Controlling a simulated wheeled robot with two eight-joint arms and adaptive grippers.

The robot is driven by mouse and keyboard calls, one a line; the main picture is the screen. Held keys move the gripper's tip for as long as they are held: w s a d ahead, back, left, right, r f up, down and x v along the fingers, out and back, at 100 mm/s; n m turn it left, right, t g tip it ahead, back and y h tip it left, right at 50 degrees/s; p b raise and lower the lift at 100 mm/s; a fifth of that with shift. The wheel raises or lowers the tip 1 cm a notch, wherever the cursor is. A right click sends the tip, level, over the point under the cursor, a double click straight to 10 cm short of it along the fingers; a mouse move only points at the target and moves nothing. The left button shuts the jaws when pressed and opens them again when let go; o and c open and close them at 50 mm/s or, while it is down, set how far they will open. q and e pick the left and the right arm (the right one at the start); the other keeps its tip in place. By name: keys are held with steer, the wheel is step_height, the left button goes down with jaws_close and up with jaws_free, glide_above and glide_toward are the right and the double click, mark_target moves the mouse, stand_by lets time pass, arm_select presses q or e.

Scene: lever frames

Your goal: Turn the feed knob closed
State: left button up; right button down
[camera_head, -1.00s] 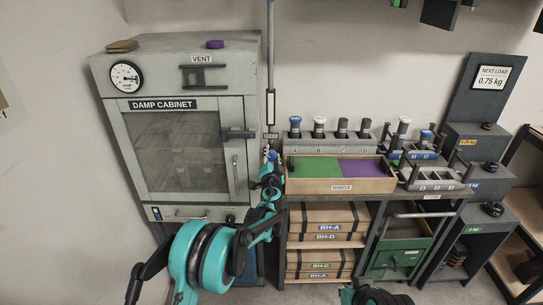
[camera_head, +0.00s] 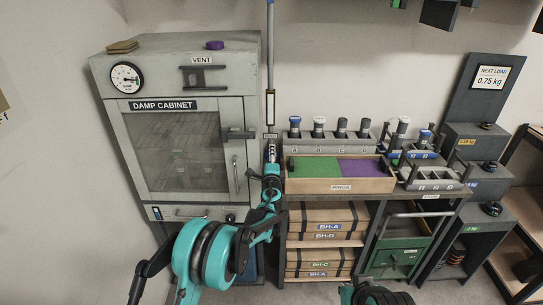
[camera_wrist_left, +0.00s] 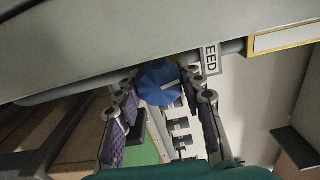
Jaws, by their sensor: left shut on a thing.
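The feed knob (camera_wrist_left: 160,84) is blue and faceted with a pale mark on its face. It sits on a pipe beside the FEED label (camera_wrist_left: 211,59), at the right side of the damp cabinet. My left gripper (camera_wrist_left: 165,95) is shut on the knob, with one finger on each side of it. In the head view my left gripper (camera_head: 271,154) is just below the small label, and the knob is hidden by it. My right gripper is not in view; only a part of my right arm shows at the bottom edge.
The damp cabinet (camera_head: 178,90) stands left of the knob. A vertical pipe (camera_head: 271,60) rises above it. Right of my left gripper are a wooden tray (camera_head: 342,186) with green and purple sections and a rack (camera_head: 328,144) of several handled tools.

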arm_select(q)
steer(key=shift+f+m, duration=0.1)
steer(key=shift+m, duration=1)
steer(key=o, duration=0.9)
steer(key=s, duration=1.2)
